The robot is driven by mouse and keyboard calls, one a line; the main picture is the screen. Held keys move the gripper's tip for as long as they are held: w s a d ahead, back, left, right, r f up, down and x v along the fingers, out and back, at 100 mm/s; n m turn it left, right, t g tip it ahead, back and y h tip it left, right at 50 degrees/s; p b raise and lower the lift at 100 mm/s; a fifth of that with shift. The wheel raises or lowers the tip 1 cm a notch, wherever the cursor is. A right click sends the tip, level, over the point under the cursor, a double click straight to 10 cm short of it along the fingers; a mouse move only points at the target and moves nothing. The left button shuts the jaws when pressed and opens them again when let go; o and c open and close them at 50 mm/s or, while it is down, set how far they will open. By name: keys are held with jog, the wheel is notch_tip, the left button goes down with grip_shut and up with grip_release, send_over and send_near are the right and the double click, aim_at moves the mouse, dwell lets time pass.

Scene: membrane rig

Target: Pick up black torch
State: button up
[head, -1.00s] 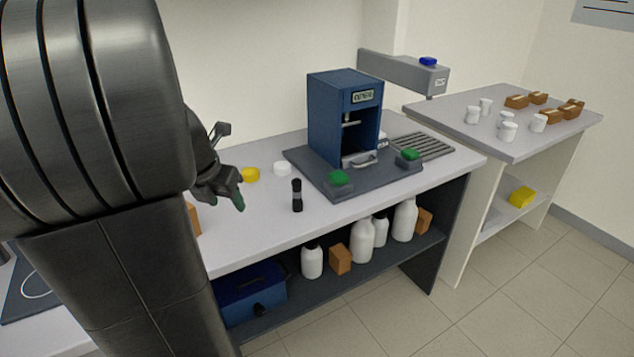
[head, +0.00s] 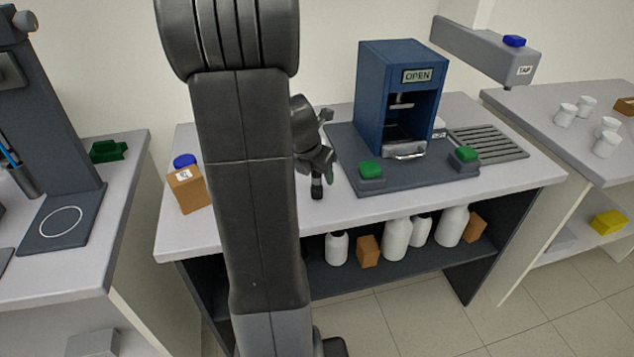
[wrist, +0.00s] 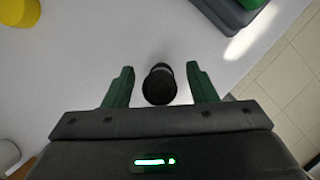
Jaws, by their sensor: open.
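The black torch (wrist: 159,85) stands upright on the grey-white bench; I see its top end in the wrist view. In the head view its lower part (head: 317,190) shows just below my gripper (head: 322,172), which hides the rest. In the wrist view my gripper (wrist: 160,88) is open, with one green-tipped finger on each side of the torch. There is a gap on both sides, so neither finger appears to touch it.
The blue press (head: 388,95), reading OPEN, stands right of the torch on a dark base with green buttons (head: 371,170). A brown box (head: 187,190) is left of my arm. A yellow lid (wrist: 15,10) lies at the wrist view's corner.

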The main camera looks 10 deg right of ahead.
jog(key=shift+x, duration=0.95)
jog(key=c, duration=1.1)
jog(key=shift+r, duration=0.1)
